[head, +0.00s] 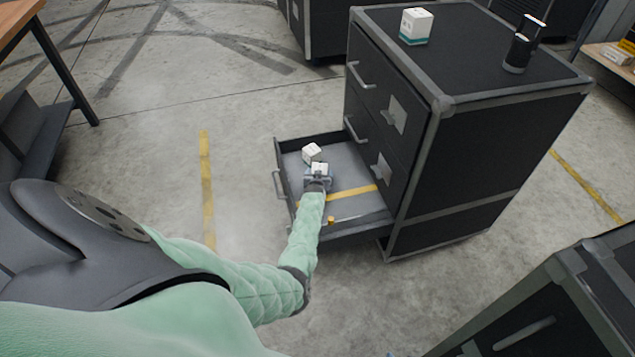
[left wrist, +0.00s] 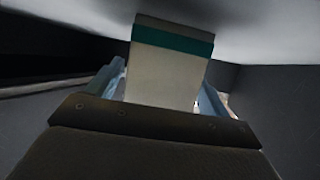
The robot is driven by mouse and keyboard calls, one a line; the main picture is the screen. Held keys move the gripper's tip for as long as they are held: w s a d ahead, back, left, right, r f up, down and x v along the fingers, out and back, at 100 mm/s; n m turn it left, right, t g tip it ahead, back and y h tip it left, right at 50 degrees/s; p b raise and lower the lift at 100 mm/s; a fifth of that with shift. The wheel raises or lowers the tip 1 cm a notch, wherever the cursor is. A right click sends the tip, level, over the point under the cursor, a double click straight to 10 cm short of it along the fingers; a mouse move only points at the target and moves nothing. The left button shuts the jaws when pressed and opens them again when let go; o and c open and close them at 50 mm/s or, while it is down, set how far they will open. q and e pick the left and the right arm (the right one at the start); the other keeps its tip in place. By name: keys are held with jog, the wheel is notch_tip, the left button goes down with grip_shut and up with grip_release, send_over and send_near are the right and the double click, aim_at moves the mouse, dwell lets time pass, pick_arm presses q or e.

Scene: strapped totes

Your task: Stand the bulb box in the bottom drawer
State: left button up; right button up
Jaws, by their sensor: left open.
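The bottom drawer (head: 358,228) of the black cabinet is pulled open. My left gripper (head: 318,177) is down inside it, with its jaws open around a small white box (head: 319,167). In the left wrist view this box (left wrist: 168,75) sits between the two blue fingers (left wrist: 160,88), its teal-banded end toward the pale grey surface. It appears to stand upright on the drawer floor; finger contact is unclear. Another small white box (head: 311,152) is just behind it in the drawer. I cannot tell by label which is the bulb box. My right gripper does not show.
A yellow strip (head: 352,192) crosses the drawer floor near a small yellow-ended tool (head: 331,220). Another dark case (head: 550,310) is at lower right. Floor left of the drawer is clear.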

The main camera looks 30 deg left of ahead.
pick_arm(q)
jog(key=p+v, duration=0.1)
jog(key=v, duration=0.9)
jog(key=shift+s+d, duration=0.15)
jog(key=shift+s, duration=0.05)
jog(key=shift+s+d+r, duration=0.2)
jog(key=shift+s+d, duration=0.05)
jog(key=shift+s, duration=0.35)
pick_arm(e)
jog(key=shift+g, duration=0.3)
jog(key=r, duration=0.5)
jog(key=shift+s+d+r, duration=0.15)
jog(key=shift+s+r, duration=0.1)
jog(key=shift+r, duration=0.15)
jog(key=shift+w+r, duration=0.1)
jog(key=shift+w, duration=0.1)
pick_arm(q)
jog(key=shift+r, duration=0.1)
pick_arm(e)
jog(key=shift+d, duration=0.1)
